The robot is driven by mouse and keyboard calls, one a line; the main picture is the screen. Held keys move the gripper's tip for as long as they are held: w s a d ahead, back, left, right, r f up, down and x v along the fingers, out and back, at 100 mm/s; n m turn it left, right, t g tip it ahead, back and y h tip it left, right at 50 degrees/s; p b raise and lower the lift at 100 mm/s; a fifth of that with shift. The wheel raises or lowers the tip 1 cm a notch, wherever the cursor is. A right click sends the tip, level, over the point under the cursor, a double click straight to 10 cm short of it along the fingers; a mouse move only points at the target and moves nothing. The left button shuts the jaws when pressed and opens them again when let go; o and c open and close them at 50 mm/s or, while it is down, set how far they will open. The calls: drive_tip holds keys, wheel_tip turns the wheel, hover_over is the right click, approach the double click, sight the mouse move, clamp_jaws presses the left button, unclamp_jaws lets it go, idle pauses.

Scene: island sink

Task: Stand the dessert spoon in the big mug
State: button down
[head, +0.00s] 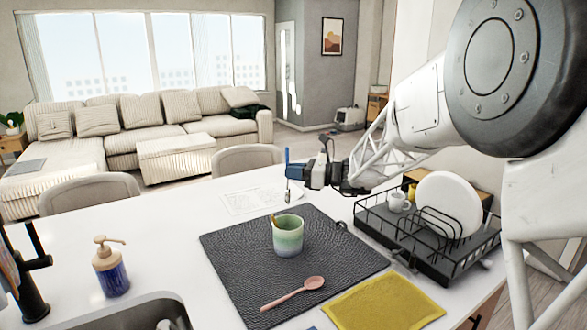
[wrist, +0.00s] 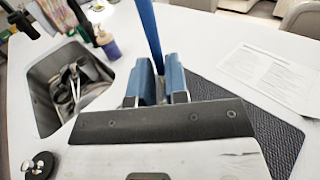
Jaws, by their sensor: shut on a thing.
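My gripper (head: 291,174) is shut on the dessert spoon (head: 288,157), which has a blue handle and hangs upright with its metal end down. In the wrist view the spoon's blue handle (wrist: 150,32) rises from between the blue fingers (wrist: 158,83); its lower end is hidden there. The big mug (head: 289,238), pale green and cream, stands upright on the dark mat (head: 229,246). A tan stick-like thing shows at its left rim. The spoon's low end appears above the mug's rim in the head view, apart from it and seemingly behind it.
A pink spoon (head: 293,294) and a yellow cloth (head: 386,303) lie in front. A black dish rack (head: 436,258) with a white plate (head: 447,204) and small mug (head: 398,201) stands right. A soap bottle (head: 110,267) and sink (wrist: 45,85) are left. A printed sheet (head: 250,199) lies behind the mat.

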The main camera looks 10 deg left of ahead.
wheel_tip(320, 180, down, 12)
idle(1.7)
idle(0.4)
drive_tip(key=c, duration=1.1)
unclamp_jaws()
drive_tip(key=shift+o, duration=0.2)
drive_tip(key=d, duration=0.7)
drive_tip(key=shift+d, duration=0.4)
drive_tip(key=shift+s+r, duration=0.1)
